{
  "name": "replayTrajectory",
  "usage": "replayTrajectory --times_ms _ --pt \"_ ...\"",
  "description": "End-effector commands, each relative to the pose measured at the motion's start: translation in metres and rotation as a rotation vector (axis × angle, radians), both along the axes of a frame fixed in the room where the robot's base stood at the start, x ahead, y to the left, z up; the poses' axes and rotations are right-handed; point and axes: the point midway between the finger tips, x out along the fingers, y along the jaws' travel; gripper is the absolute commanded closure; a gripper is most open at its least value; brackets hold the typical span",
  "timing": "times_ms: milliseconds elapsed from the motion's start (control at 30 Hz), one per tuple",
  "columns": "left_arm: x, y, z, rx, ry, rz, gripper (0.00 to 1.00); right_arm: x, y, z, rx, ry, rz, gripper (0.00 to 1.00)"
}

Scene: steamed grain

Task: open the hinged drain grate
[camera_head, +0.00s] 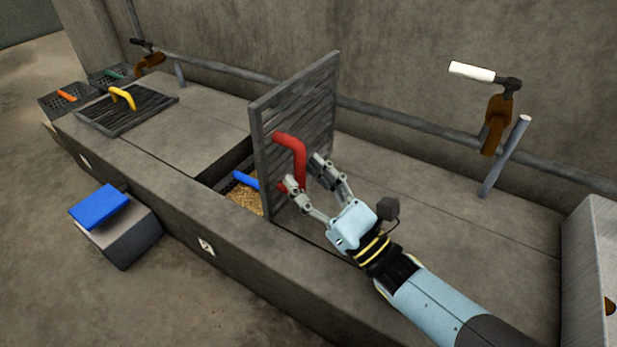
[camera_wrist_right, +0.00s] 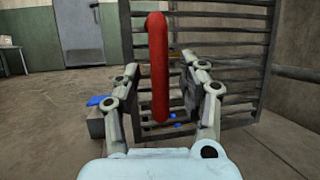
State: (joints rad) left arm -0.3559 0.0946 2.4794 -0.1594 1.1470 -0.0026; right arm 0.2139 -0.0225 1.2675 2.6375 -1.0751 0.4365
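The hinged drain grate (camera_head: 320,95) is a dark slatted panel standing about upright over an opening in the long concrete bench. Its slats also show in the right wrist view (camera_wrist_right: 235,65). A red bar handle (camera_head: 291,144) is fixed to the grate's near face; it runs upright in the wrist view (camera_wrist_right: 159,70). My right gripper (camera_head: 305,175) is at the handle's lower part, with its fingers spread and one to each side of the red bar. In the wrist view gaps show between the bar and both fingers. My left gripper is not in view.
The opening shows grain (camera_head: 245,198) and a blue handle (camera_head: 245,180). A closed grate with a yellow handle (camera_head: 122,97) lies further left. Wall pipes and a white-handled valve (camera_head: 472,71) are behind. A blue-topped block (camera_head: 98,207) stands on the floor; a metal box (camera_head: 592,250) is at right.

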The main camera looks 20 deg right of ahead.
Motion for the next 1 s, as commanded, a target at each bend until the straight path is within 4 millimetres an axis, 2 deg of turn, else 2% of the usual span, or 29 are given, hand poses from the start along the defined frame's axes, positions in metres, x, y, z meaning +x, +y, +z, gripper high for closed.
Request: replayTrajectory --times_ms 233,367,533,800,1000 --pt "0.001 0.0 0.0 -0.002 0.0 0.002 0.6 -0.002 -0.001 -0.001 0.0 0.0 0.001 0.58" --pt "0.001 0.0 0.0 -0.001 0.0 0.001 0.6 -0.012 -0.006 -0.007 -0.001 0.003 0.0 0.58" --pt "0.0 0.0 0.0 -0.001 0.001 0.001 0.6 -0.044 -0.022 -0.022 -0.001 0.005 0.0 0.58" --pt "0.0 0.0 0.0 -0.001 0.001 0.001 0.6 -0.108 -0.054 -0.021 -0.003 0.004 0.002 0.58" --pt "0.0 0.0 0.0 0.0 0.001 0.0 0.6 -0.138 -0.069 -0.02 -0.001 0.002 0.001 0.58"
